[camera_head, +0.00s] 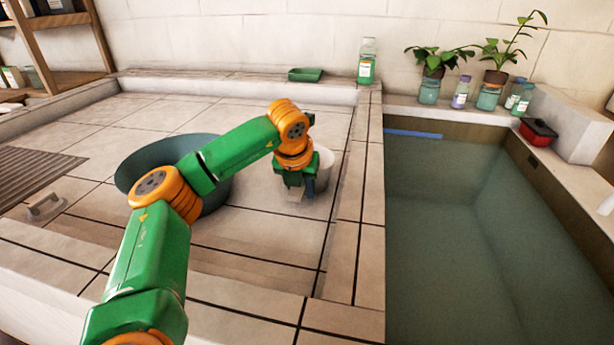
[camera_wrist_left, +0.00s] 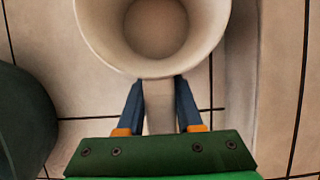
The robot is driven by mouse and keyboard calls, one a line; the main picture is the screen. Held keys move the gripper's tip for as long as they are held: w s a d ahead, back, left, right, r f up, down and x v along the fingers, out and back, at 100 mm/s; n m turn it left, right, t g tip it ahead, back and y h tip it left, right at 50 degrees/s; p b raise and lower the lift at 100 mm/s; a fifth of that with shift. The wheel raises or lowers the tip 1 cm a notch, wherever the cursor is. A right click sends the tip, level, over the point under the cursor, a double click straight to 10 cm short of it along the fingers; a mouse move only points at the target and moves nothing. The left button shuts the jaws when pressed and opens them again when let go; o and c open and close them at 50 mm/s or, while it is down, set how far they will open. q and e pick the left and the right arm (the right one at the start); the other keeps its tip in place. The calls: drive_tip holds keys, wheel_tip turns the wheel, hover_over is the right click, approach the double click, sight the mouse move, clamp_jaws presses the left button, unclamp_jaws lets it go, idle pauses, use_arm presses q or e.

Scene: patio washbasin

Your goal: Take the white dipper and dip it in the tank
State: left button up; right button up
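The white dipper (camera_head: 326,168) is an upright cup-like vessel on the tiled counter, partly hidden behind my left gripper in the head view. In the left wrist view, its round open mouth (camera_wrist_left: 155,62) is at the top and its pale handle runs down between my fingers. My left gripper (camera_head: 308,190) points down at the handle. Its two dark blue fingers (camera_wrist_left: 160,98) lie close against both sides of the handle and appear shut on it. The tank (camera_head: 470,240), full of greenish water, is to the right. My right gripper is not in view.
A dark round basin (camera_head: 150,160) stands left of the dipper. A tiled ledge (camera_head: 371,190) separates the counter from the tank. A green bottle (camera_head: 367,62), a green tray (camera_head: 305,74), potted plants (camera_head: 433,72) and a red pot (camera_head: 538,131) stand along the edges.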

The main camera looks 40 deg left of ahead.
use_arm(q)
clamp_jaws()
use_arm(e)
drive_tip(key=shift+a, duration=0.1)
use_arm(q)
drive_tip(key=shift+r, duration=0.2)
wheel_tip(320, 180, up, 3)
drive_tip(key=shift+f+p, duration=0.15)
drive_tip(key=shift+p, duration=0.35)
drive_tip(key=w+d+r+p, duration=0.1)
drive_tip(key=d+r, duration=0.2)
drive_tip(key=d, duration=0.1)
drive_tip(key=w+d+r+p, duration=0.1)
drive_tip(key=d+r, duration=0.2)
drive_tip(key=d, duration=0.1)
drive_tip(key=w+d+r+p, duration=0.1)
drive_tip(key=w+d+r, duration=0.1)
drive_tip(key=d+r, duration=0.1)
drive_tip(key=shift+w+d+r, duration=0.1)
drive_tip(key=shift+d+r, duration=0.3)
drive_tip(key=shift+d, duration=0.4)
drive_tip(key=shift+w+d+r, duration=0.1)
drive_tip(key=shift+w+d, duration=0.05)
drive_tip(key=shift+d, duration=0.25)
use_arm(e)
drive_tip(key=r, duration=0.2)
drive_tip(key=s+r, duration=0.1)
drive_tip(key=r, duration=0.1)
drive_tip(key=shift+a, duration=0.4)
